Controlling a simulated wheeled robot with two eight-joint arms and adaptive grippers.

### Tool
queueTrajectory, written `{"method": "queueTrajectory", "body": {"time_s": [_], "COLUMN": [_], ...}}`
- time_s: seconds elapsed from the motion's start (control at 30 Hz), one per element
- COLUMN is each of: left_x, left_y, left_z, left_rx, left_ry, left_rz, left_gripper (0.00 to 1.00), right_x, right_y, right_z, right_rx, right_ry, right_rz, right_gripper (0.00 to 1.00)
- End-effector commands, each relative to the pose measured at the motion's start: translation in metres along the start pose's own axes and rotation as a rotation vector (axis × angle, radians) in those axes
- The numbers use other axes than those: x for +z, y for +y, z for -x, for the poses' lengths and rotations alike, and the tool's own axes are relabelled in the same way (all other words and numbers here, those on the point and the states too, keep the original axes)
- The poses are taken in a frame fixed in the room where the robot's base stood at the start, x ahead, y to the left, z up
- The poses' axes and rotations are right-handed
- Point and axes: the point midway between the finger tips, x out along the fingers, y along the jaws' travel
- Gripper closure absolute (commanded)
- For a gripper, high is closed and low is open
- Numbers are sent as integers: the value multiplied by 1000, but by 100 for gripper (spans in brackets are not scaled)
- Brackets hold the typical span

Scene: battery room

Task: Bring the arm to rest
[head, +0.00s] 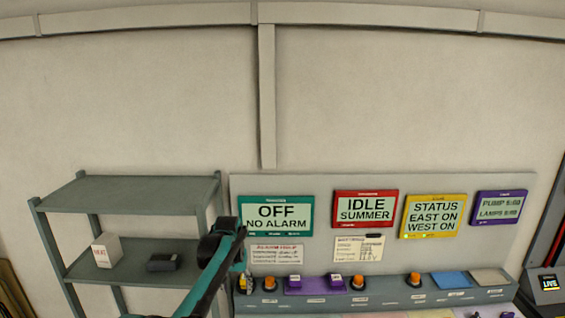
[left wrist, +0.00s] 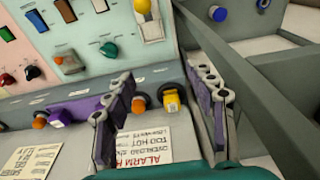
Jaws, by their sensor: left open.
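My left arm rises from the bottom of the head view, with my left gripper (head: 240,266) small and partly hidden at its end, in front of the left end of the control console (head: 390,297). In the left wrist view my left gripper (left wrist: 160,78) is open, its two grey and purple fingers wide apart with nothing between them. Beyond the fingers are a yellow control (left wrist: 170,103) and a paper note headed in red (left wrist: 150,146), seen upside down. I cannot see the fingers touching anything. My right gripper is in neither view.
A grey shelf (head: 130,196) stands at left with a white box (head: 106,250) and a dark device (head: 164,262). Display panels, including a green one (head: 275,216) and a red one (head: 365,208), line the backboard. Several knobs and buttons stick out of the console. The upper wall is clear.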

Motion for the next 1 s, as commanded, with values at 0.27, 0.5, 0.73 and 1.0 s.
{"method": "queueTrajectory", "body": {"time_s": [0.27,0.5,0.73,1.0], "left_x": [18,47,102,212], "left_y": [-3,-7,-13,-22], "left_z": [10,24,34,17], "left_rx": [1,3,4,4], "left_ry": [32,78,153,289], "left_rz": [0,0,0,0], "left_gripper": [44,44,44,44], "right_x": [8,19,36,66], "right_y": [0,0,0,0], "right_z": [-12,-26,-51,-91], "right_rx": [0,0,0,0], "right_ry": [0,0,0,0], "right_rz": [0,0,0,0], "right_gripper": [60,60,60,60]}}
